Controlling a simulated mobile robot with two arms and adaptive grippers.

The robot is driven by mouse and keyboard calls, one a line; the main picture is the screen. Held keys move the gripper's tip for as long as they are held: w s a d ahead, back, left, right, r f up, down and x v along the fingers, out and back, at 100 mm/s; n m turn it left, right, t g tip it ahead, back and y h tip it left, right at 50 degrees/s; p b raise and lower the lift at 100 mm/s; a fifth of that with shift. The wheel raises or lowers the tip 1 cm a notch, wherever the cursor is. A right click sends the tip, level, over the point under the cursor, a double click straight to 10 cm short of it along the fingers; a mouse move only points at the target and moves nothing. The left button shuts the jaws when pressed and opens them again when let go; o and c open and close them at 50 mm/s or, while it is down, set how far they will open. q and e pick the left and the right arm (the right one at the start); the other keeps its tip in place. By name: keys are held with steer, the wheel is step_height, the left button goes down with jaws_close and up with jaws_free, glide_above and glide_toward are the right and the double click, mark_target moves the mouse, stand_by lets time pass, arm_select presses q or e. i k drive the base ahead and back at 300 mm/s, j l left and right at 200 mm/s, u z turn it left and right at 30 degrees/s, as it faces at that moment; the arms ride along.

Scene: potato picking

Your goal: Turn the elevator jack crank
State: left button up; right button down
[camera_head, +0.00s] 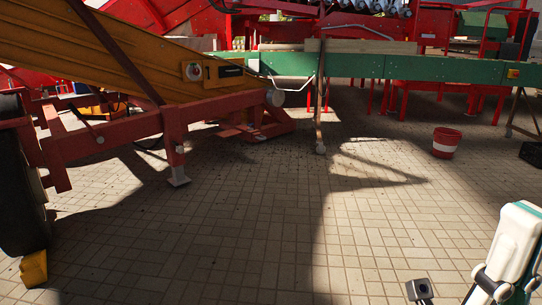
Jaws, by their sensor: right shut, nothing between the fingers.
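A yellow elevator (150,55) on a red frame fills the upper left. A red post (174,135) under its frame ends in a pale foot plate (178,177) on the paving; it looks like a jack leg. I cannot clearly make out the crank; a thin dark rod (84,124) shows among the red beams. My right gripper (420,290) is a small dark shape at the bottom right edge, shut and empty, well away from the elevator. My right arm's white link shows beside it. My left gripper is out of view.
A dark wheel (22,190) with a yellow chock (34,268) stands at left. A green conveyor (400,66) and red machinery cross the back. A red and white bucket (446,143) stands at right. The paved floor (250,230) in the middle is clear.

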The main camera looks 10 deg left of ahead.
mark_target(180, 149)
steer(key=i+u, duration=0.1)
steer(key=i, duration=1.85)
steer(key=i+u, duration=0.2)
steer(key=i, duration=0.25)
steer(key=i+l+u, duration=0.15)
steer(key=i, duration=0.3)
steer(key=i+l+u, duration=0.2)
steer(key=i, duration=0.25)
steer(key=i+l+u, duration=0.2)
steer(key=i, duration=0.25)
